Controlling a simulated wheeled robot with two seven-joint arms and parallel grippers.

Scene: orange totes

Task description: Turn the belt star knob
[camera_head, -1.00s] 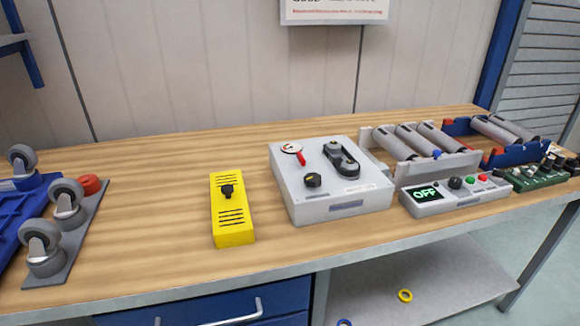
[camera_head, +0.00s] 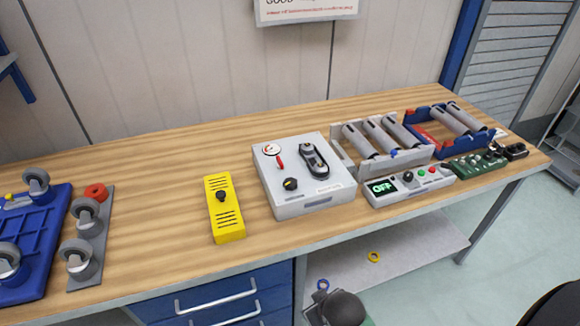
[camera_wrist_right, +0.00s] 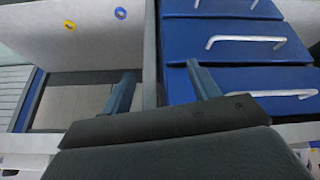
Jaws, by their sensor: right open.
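A light grey box (camera_head: 308,203) stands on the bench and carries a black belt on two pulleys (camera_head: 314,158), a round dial with a red lever (camera_head: 274,152) and a black knob (camera_head: 290,184) near its front left corner. A yellow slotted box (camera_head: 228,229) to its left has another black knob (camera_head: 221,195) on top. I cannot tell from their shape which is the star knob. My right gripper (camera_wrist_right: 163,86) is open and empty in the right wrist view, near the bench's blue drawers and below the knobs' level. My left gripper is not in view.
Casters and a blue frame (camera_head: 35,240) lie at the left of the bench (camera_head: 160,215). Roller units (camera_head: 378,138) and a control box reading OFF (camera_head: 405,188) stand at the right. Blue drawers (camera_head: 220,295) and a lower shelf with small rings (camera_head: 374,257) are below.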

